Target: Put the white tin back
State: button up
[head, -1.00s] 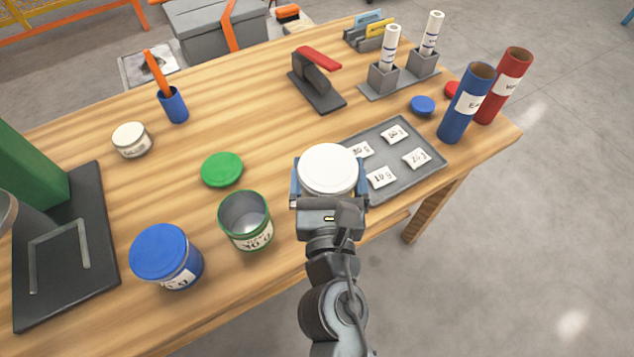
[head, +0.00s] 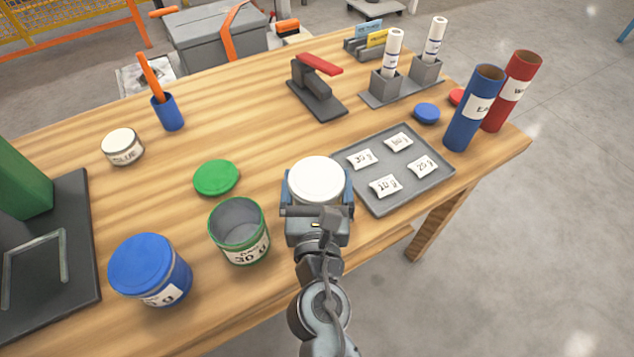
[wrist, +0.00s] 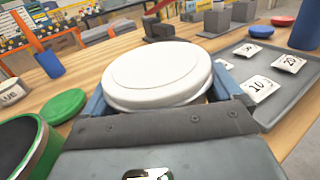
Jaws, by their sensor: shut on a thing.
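The white tin (head: 317,180) is between the two blue-grey fingers of my gripper (head: 317,192), which is shut on it. Its round white lid fills the middle of the wrist view (wrist: 157,74); its side is mostly hidden by the gripper. My gripper is over the front part of the wooden table, right of the open green tin (head: 239,232) and left of the grey tray. I cannot tell whether the tin touches the table. The blue tin (head: 150,270) stands with its lid on at the front left.
The green lid (head: 216,177) lies behind the green tin. The grey tray (head: 385,205) holds several labelled packets. A glue jar (head: 122,148), a blue pen cup (head: 168,113), a stapler (head: 316,88) and blue and red tubes (head: 473,108) stand further around. Bare wood lies behind the gripper.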

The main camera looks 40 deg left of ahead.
jog(key=shift+f, duration=0.15)
jog(key=o, duration=0.8)
jog(key=shift+r, duration=0.3)
jog(key=b+v, duration=0.1)
jog(key=v, duration=1.1)
jog(key=shift+f, duration=0.15)
jog(key=shift+d, duration=0.1)
